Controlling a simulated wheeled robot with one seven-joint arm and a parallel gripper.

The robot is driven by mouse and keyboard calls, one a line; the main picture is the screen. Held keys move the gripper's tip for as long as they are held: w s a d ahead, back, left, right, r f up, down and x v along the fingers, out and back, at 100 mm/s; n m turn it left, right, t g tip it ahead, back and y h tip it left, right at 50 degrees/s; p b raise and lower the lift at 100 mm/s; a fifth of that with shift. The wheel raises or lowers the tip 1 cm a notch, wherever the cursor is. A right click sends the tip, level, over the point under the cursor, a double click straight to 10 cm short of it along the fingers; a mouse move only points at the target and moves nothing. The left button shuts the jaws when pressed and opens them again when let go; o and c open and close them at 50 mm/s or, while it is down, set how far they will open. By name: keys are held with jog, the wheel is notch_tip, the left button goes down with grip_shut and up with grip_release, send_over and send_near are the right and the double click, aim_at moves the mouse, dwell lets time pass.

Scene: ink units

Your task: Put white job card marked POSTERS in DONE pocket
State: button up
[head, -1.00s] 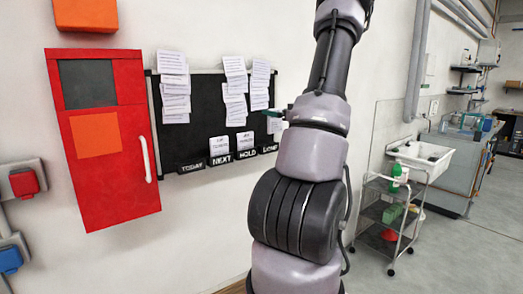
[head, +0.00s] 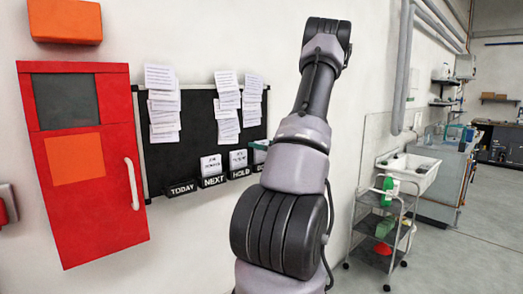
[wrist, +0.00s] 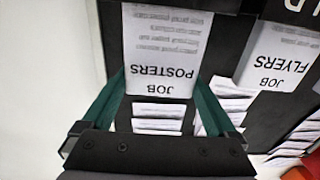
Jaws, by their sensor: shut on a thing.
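The white job card marked POSTERS (wrist: 167,48) is upside down in the wrist view. My gripper (wrist: 160,84) has its two green fingers at the card's side edges, shut on it. The card hangs in front of the black board, beside the FLYERS card (wrist: 278,55). Its far edge runs out of the frame, so I cannot tell whether it is inside a pocket. In the head view a bit of green finger (head: 259,146) shows just right of the HOLD pocket (head: 240,173).
The TODAY pocket (head: 181,188) looks empty; the NEXT pocket (head: 213,181) and HOLD pocket each have a card. Paper sheets (head: 163,103) hang above. A red cabinet (head: 93,170) stands left. A trolley (head: 382,225) and sink (head: 411,172) are right.

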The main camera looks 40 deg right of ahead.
jog(key=shift+f, duration=0.9)
jog(key=shift+f, duration=0.1)
jog(key=o, duration=1)
jog(key=shift+f, duration=0.1)
